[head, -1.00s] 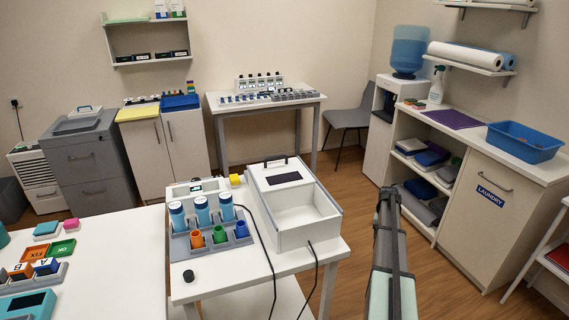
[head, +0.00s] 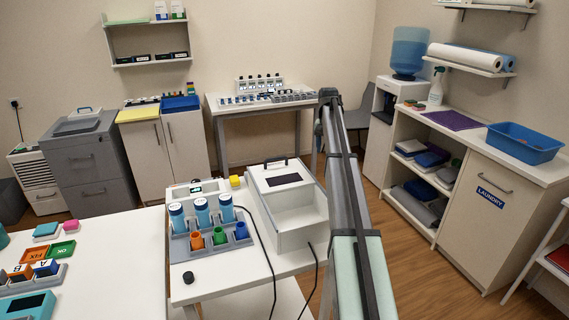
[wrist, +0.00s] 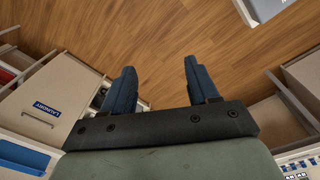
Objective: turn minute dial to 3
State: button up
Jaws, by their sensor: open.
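I cannot make out a dial marked for minutes in either view. A small black round knob (head: 188,277) lies at the front left of the white cart (head: 232,277); its markings, if any, are too small to read. A white box with a small dark display (head: 196,188) stands at the back left of the cart. My gripper (wrist: 160,66) shows in the wrist view with its two blue fingers apart and nothing between them, above the wooden floor. In the head view my arm rises right of the cart, and its fingers cannot be made out.
A loose black cable (head: 270,248) crosses the cart. A back table (head: 226,107) carries small devices. The laundry cabinet (wrist: 58,98) stands left in the wrist view.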

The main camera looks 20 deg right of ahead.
jog(key=w+a+r+n, duration=0.2)
jog(key=a+r, duration=0.2)
jog(key=a, duration=0.4)
jog(key=w+a+r+n, duration=0.2)
jog(key=a+r, duration=0.2)
jog(key=a, duration=0.5)
jog(key=f, duration=1.4)
jog(key=shift+d, duration=0.3)
jog(key=c, duration=1)
